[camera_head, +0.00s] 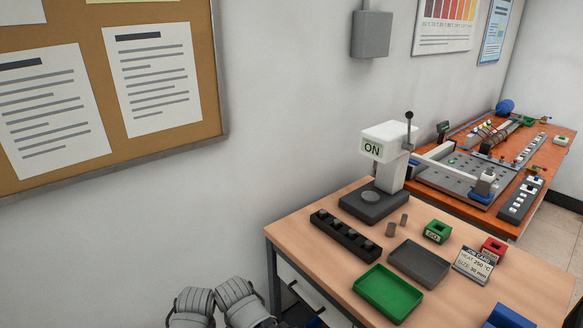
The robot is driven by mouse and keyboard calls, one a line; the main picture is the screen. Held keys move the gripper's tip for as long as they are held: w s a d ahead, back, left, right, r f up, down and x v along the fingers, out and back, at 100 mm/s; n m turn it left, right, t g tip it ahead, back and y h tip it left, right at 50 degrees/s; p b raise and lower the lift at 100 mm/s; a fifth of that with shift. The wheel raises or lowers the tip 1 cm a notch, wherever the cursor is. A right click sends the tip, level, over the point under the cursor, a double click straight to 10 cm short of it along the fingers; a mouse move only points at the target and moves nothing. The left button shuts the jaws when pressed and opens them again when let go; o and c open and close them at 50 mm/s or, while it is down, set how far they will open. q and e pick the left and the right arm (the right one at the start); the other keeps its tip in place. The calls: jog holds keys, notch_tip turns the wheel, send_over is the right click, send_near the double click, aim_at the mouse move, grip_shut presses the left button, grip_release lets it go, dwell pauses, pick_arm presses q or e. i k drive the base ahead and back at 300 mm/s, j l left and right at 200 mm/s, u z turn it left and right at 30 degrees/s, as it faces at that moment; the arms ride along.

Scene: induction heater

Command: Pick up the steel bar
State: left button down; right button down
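I cannot tell which of these grey pieces is the steel bar. A job card (474,264) on the right reads "HEAT 250 °C" and "SIZE: 30 mm".
A white machine (386,150) marked "ON" stands at the table's back. A green tray (387,292), dark grey tray (420,262), green block (438,231) and red block (493,249) occupy the table (330,272). Unclear grey ribbed shapes (215,306) show at the bottom edge.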

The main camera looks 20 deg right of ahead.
aim_at(392, 227)
jog(key=k+l+z, duration=0.1)
jog(key=z, duration=1.2)
jog(key=i+j, duration=0.15)
jog(key=j, duration=0.2)
jog(key=i+j, duration=0.15)
jog(key=j, duration=0.15)
jog(key=i+j, duration=0.15)
jog(key=j, duration=0.2)
jog(key=i+j, duration=0.1)
jog(key=j, duration=0.25)
jog(key=j+z, duration=0.1)
jog(key=z, duration=0.2)
jog(key=i+j+z, duration=0.1)
jog(key=z, duration=0.2)
jog(key=j, duration=0.05)
